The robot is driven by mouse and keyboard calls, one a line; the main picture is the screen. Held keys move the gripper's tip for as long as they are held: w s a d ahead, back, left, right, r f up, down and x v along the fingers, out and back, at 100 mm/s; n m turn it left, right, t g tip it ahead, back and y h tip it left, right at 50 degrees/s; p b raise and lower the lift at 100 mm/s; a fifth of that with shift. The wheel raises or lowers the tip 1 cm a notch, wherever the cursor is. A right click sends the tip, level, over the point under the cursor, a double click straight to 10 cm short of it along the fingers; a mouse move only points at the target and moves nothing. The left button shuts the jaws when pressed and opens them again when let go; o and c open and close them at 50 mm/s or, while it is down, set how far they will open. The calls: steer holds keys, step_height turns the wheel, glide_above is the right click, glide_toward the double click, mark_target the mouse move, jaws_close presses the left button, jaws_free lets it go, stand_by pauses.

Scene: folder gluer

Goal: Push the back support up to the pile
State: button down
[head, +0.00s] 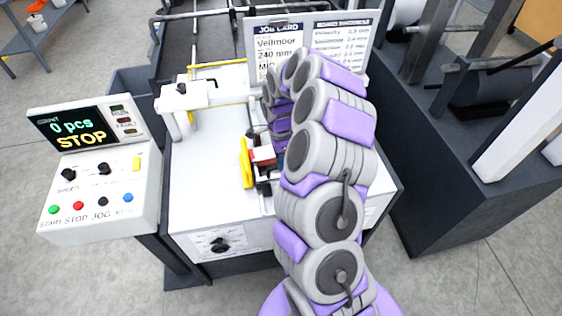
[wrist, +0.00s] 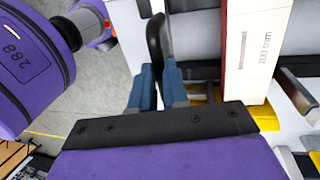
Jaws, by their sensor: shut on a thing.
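My gripper (wrist: 157,80) shows in the wrist view with its two blue fingers closed around a thin dark upright part (wrist: 155,35) with a rounded end. I cannot tell for sure whether this part belongs to the back support. The pile (wrist: 257,48) stands to the right of the fingers as a pale block with a red edge and small print, with a gap between. In the head view, a small red and white block (head: 263,155), probably the pile, sits beside a yellow upright piece (head: 246,162). My arm hides the gripper there.
A control panel (head: 95,165) reading "0 pcs STOP" stands at the left. A job card (head: 278,50) and a second sheet stand at the back of the white machine table (head: 205,180). A dark machine block (head: 450,165) stands close on the right.

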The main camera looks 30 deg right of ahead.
steer(key=shift+w+d+p, duration=0.3)
steer(key=shift+w+d, duration=0.05)
steer(key=shift+w, duration=0.5)
steer(key=shift+w+d+p, duration=0.3)
steer(key=shift+w+d, duration=0.05)
steer(key=shift+w, duration=0.5)
steer(key=c, duration=1.6)
jaws_free()
steer(key=o, duration=0.5)
steer(key=shift+d+f, duration=0.1)
steer(key=shift+d, duration=0.25)
steer(key=w+r, duration=0.1)
steer(key=r, duration=0.4)
steer(key=w+r+p, duration=0.1)
steer(key=r, duration=0.5)
steer(key=w+r+p, duration=0.1)
steer(key=r, duration=0.5)
steer(key=shift+w+d, duration=0.2)
steer(key=shift+d, duration=0.2)
steer(key=shift+d, duration=0.15)
